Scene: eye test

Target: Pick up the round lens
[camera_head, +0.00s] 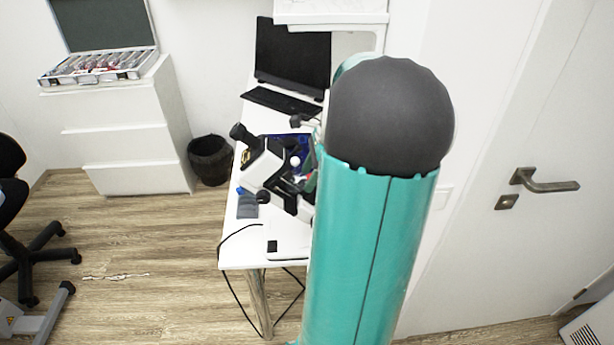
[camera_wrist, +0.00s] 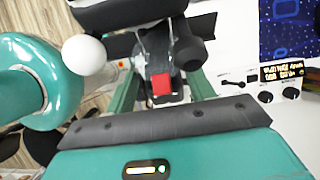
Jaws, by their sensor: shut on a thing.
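My gripper (camera_wrist: 162,85) shows in the wrist view, with teal fingers on both sides of a grey and dark part that has a red patch (camera_wrist: 162,84). The fingers stand apart with this part between them. I cannot make out its full shape or tell whether it is the round lens. I cannot pick out a round lens elsewhere. A black and white eye-examination instrument (camera_head: 268,168) stands on the white table in the head view. My teal arm hides its right side and my gripper there.
In the wrist view, a white ball (camera_wrist: 83,55) is left of the fingers and a panel with dials (camera_wrist: 275,85) is at right. A bin (camera_head: 210,160) and drawers (camera_head: 125,130) stand left; a door (camera_head: 520,130) is right.

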